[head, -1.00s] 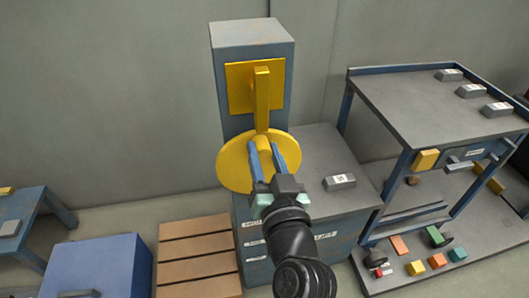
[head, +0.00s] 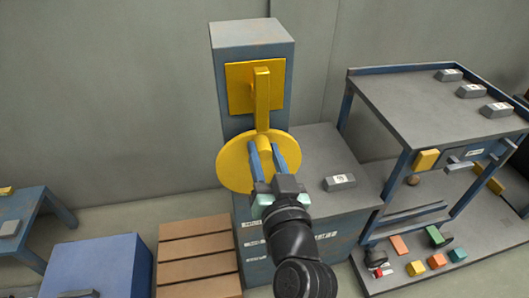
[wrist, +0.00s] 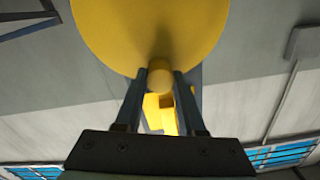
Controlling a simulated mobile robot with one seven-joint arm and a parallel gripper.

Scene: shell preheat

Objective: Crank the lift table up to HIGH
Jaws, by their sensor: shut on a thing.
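A round yellow disc (head: 233,165) stands on the front of a blue-grey column (head: 252,45). A yellow bar (head: 262,95) runs down from a yellow plate (head: 240,85) on the column toward the disc. My gripper (head: 272,147) is at the disc, with its two blue fingers reaching over its face. In the wrist view the fingers are shut on a yellow knob (wrist: 160,74) that stands out from the disc (wrist: 150,25). Which surface is the lift table, and any height mark, I cannot tell; labels on the cabinet are too small to read.
A grey cabinet top (head: 315,160) holding a grey block (head: 339,183) is right of the disc. A blue-legged grey table (head: 430,100) stands farther right, above coloured blocks. A wooden pallet (head: 197,262) and a blue box (head: 100,265) are at lower left.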

